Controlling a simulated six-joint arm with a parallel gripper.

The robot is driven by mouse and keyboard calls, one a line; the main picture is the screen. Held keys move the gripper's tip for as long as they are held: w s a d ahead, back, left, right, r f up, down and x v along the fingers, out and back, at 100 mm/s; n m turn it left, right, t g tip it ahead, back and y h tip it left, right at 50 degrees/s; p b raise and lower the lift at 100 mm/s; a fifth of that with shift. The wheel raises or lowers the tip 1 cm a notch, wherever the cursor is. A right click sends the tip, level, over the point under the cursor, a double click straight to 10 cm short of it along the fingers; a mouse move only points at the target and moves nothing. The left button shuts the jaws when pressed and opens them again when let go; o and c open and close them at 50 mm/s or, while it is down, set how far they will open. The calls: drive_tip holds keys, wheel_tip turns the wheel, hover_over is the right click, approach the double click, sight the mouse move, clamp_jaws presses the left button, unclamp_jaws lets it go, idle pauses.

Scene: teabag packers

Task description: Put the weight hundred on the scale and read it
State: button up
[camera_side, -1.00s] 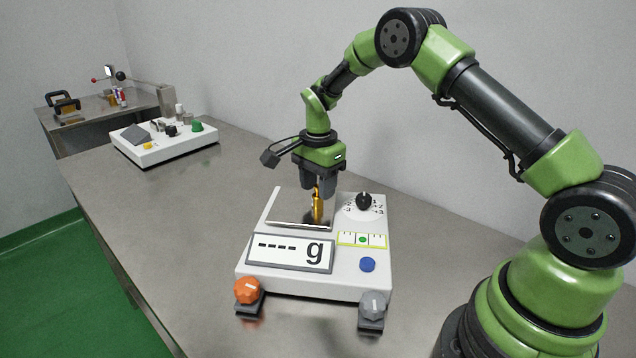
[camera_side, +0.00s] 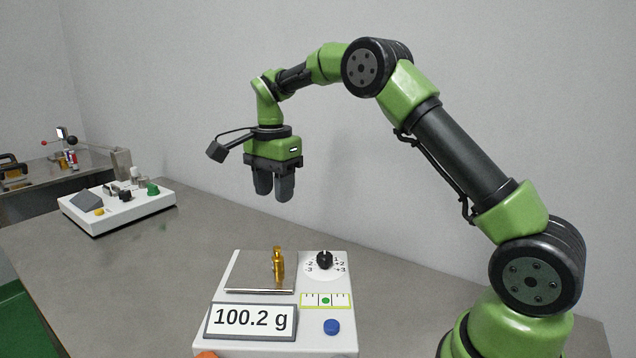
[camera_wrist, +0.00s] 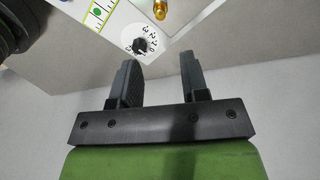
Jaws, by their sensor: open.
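The brass weight (camera_side: 278,267) stands upright on the pan (camera_side: 246,273) of the white scale (camera_side: 275,344). The scale's display (camera_side: 250,321) reads 100.2 g. My gripper (camera_side: 273,196) is open and empty, above and apart from the weight. In the wrist view my gripper's two fingers (camera_wrist: 158,68) are spread with nothing between them. Part of the weight (camera_wrist: 161,9) shows at the top edge of that view.
The scale has a black dial (camera_side: 324,260), a level window (camera_side: 326,300) and a blue button (camera_side: 332,327). A white box with knobs (camera_side: 118,209) stands at the back left. The table (camera_side: 60,282) left of the scale is clear.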

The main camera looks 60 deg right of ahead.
drive_tip(key=s+a+r+n+t, duration=0.2)
drive_tip(key=s+a+r+n, duration=0.2)
drive_tip(key=s+r, duration=0.3)
drive_tip(key=s+a+r+n+t+y, duration=0.1)
drive_tip(key=s+a+n+t, duration=0.1)
drive_tip(key=s+n, duration=0.3)
drive_tip(key=s+a+r+n+t+y, duration=0.1)
drive_tip(key=s+a+n+t, duration=0.2)
drive_tip(key=s, duration=1)
drive_tip(key=n, duration=0.2)
drive_tip(key=shift+a+r+n, duration=0.15)
drive_tip(key=shift+a+n, duration=0.15)
drive_tip(key=shift+a, duration=0.05)
